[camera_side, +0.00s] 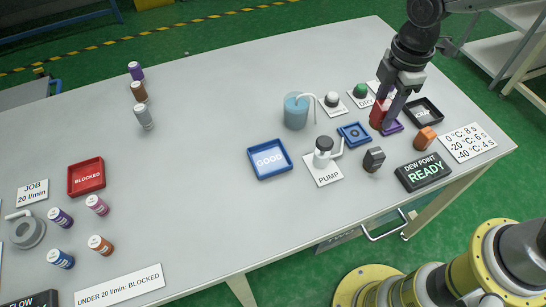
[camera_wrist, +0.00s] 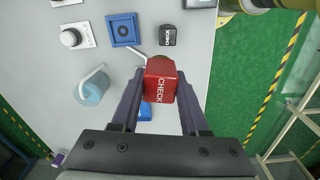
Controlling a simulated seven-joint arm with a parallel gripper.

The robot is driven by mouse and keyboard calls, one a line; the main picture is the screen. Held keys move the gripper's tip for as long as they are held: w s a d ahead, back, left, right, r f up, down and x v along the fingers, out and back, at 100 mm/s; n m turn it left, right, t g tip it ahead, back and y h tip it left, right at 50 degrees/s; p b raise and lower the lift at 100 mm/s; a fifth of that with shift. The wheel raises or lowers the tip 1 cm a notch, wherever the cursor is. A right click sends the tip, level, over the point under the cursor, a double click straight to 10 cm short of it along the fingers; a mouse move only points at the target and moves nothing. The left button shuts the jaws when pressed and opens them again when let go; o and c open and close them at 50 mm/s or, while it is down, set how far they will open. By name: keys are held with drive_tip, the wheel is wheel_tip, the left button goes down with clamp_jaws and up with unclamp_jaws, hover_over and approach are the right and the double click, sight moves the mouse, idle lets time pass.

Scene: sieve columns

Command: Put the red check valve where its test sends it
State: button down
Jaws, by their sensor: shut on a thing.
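My gripper (camera_side: 388,112) is shut on the red check valve (camera_side: 377,114) at the right end of the table. In the wrist view the valve (camera_wrist: 161,82), lettered CHECK, sits between the two fingertips. The side view does not settle whether it touches anything below; a purple patch (camera_side: 394,127) shows beside it. A blue square fixture with a round centre (camera_side: 354,134) is to its left. The blue GOOD tray (camera_side: 269,159) lies farther left, and a black tray with a hard-to-read label (camera_side: 424,112) lies just right. The red BLOCKED tray (camera_side: 86,177) is at the far left.
A blue cup with a straw (camera_side: 296,111), a pump (camera_side: 323,153), a dark block (camera_side: 374,159) and an orange block (camera_side: 425,138) stand nearby. The DEW POINT box reads READY (camera_side: 423,172). A temperature-time card (camera_side: 467,142) lies at right.

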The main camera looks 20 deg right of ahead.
drive_tip(key=w+a, duration=0.1)
drive_tip(key=a, duration=0.6)
drive_tip(key=n, duration=0.2)
approach(274, 152)
drive_tip(key=shift+s+d+f, duration=0.1)
drive_tip(key=shift+s+f, duration=0.1)
drive_tip(key=shift+f, duration=0.15)
drive_tip(key=shift+w+a+f, duration=0.25)
drive_tip(key=shift+w+f, duration=0.15)
drive_tip(key=shift+f, duration=1.7)
drive_tip(key=shift+f, duration=0.25)
